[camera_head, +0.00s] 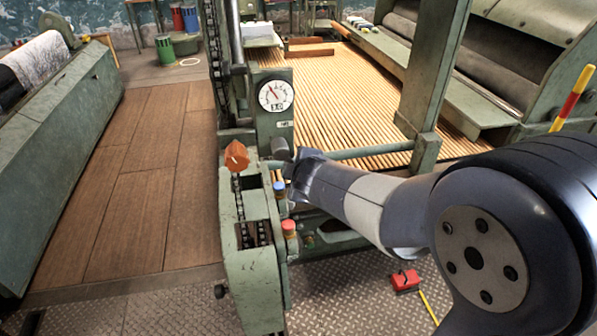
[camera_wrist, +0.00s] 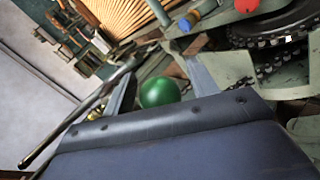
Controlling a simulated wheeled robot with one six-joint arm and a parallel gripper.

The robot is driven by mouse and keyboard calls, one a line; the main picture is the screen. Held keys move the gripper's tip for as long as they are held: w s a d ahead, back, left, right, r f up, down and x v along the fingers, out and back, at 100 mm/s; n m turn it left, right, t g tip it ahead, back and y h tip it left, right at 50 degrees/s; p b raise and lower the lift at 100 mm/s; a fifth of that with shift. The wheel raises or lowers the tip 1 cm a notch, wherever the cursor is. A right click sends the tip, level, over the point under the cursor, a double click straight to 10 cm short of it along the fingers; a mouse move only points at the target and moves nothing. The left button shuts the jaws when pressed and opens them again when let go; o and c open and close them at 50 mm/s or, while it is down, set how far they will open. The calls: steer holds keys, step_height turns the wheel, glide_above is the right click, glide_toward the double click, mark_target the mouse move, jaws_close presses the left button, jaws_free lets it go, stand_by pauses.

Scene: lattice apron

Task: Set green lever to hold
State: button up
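The lever's round green knob (camera_wrist: 160,92) shows in the wrist view, between the two fingers of my gripper (camera_wrist: 160,68). Gaps show on both sides of the knob, so the fingers are apart and not closed on it. Whether the knob sits fully between the fingertips in depth I cannot tell. In the head view my gripper (camera_head: 294,172) is at the side of the green machine post, below the dial. There the green knob is hidden by my gripper and wrist. The lever's shaft and any hold mark are not clear in either view.
An orange pointed knob (camera_head: 236,156), a blue knob (camera_head: 280,187) and a red knob (camera_head: 289,227) stand close by on the machine. A dial (camera_head: 276,95) is above. A red block (camera_head: 405,280) lies on the metal floor, right of the machine.

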steer(key=p+v, duration=0.3)
steer(key=v, duration=0.8)
steer(key=shift+w+f, duration=0.1)
